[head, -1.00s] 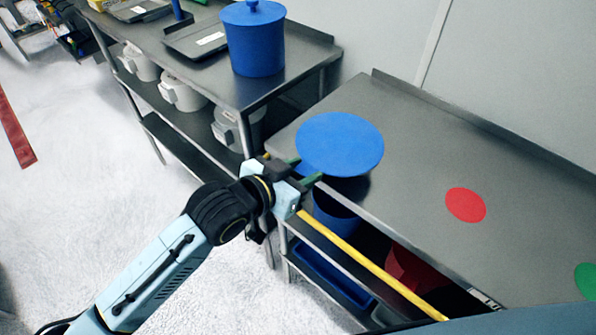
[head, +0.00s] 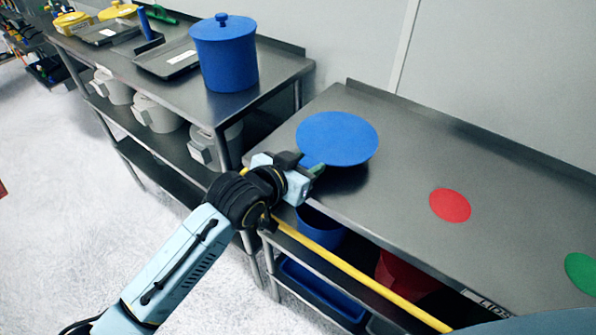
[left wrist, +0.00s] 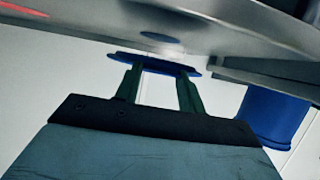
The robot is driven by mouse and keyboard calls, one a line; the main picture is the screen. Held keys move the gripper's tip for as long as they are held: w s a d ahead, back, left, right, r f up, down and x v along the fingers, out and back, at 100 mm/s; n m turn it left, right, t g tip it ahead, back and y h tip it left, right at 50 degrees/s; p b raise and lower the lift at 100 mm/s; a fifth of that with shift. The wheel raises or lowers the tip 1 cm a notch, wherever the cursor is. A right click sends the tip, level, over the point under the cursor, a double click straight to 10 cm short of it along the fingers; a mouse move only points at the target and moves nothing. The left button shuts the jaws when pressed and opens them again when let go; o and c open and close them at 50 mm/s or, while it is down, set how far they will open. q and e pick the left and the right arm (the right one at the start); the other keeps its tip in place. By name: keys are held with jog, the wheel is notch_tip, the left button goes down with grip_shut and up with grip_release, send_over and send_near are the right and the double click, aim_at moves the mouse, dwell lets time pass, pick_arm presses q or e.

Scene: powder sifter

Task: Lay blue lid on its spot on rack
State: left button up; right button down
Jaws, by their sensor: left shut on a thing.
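My left gripper (head: 316,170) is shut on the near edge of the blue lid (head: 337,138), a flat round disc held over the left end of the steel rack top (head: 400,165). A dark shadow lies under the lid in the head view. In the left wrist view, the green fingers (left wrist: 158,74) grip the lid (left wrist: 152,64), seen nearly edge-on and apart from the rack surface. A flat blue spot (left wrist: 160,37) shows on that surface beyond the lid. The lid hides this spot in the head view. My right gripper is out of view.
Red (head: 450,205) and green (head: 581,272) spots lie farther right on the clear rack top. A blue lidded pot (head: 225,60) stands on the left table. A yellow bar (head: 350,270) runs along the rack front. Blue (head: 320,228) and red (head: 405,275) containers sit below.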

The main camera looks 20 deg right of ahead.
pick_arm(q)
jog(key=shift+b+x, duration=0.3)
jog(key=shift+x, duration=0.45)
jog(key=shift+f+b, duration=0.75)
jog(key=shift+f, duration=0.9)
jog(key=o, duration=1.1)
jog(key=shift+c, duration=0.2)
jog(key=v, duration=1.3)
jog(key=shift+s+a+r, duration=0.1)
jog(key=shift+a+r, duration=0.05)
